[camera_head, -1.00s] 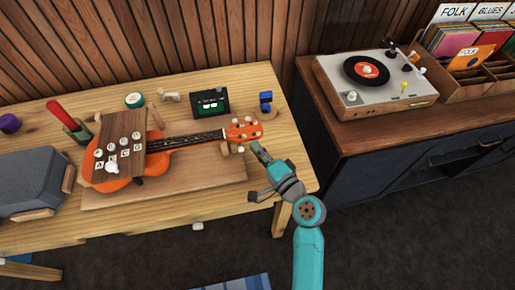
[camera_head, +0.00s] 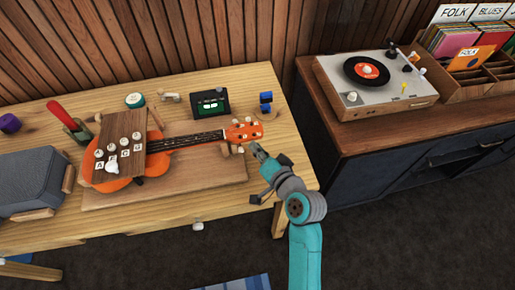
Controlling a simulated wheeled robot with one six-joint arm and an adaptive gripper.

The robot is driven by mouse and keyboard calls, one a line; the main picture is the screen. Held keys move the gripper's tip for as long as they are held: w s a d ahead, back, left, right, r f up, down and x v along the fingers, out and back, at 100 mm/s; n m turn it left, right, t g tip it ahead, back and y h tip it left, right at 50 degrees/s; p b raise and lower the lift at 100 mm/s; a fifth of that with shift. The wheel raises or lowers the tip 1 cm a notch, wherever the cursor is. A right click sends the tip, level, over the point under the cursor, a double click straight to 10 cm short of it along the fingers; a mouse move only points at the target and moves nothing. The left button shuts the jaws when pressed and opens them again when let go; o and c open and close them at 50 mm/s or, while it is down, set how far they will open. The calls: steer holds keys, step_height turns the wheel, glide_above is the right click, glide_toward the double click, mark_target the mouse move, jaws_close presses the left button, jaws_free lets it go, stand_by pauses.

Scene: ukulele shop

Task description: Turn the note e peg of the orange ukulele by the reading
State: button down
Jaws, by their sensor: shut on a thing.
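The orange ukulele (camera_head: 159,160) lies on a wooden board on the workbench, its neck pointing right. Its orange headstock (camera_head: 243,133) has small pale pegs along both edges. My gripper (camera_head: 255,149) is at the lower right edge of the headstock, shut on a tuning peg that its fingers mostly hide. I cannot read which note this peg carries. A dark tuner (camera_head: 209,104) with a lit green screen stands behind the neck; its reading is too small to make out. A brown wooden panel (camera_head: 128,128) with white knobs and letter tiles covers part of the ukulele's body.
A grey box-like case (camera_head: 30,177) is at the left of the workbench (camera_head: 215,208). A red-handled tool (camera_head: 60,115) stands in a holder behind it. A turntable (camera_head: 378,82) sits on the right cabinet. The bench front is mostly clear.

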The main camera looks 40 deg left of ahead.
stand_by(0.4)
steer(key=c, duration=1.2)
jaws_free()
steer(key=shift+c, duration=0.2)
steer(key=v, duration=1.2)
steer(key=shift+d, duration=0.1)
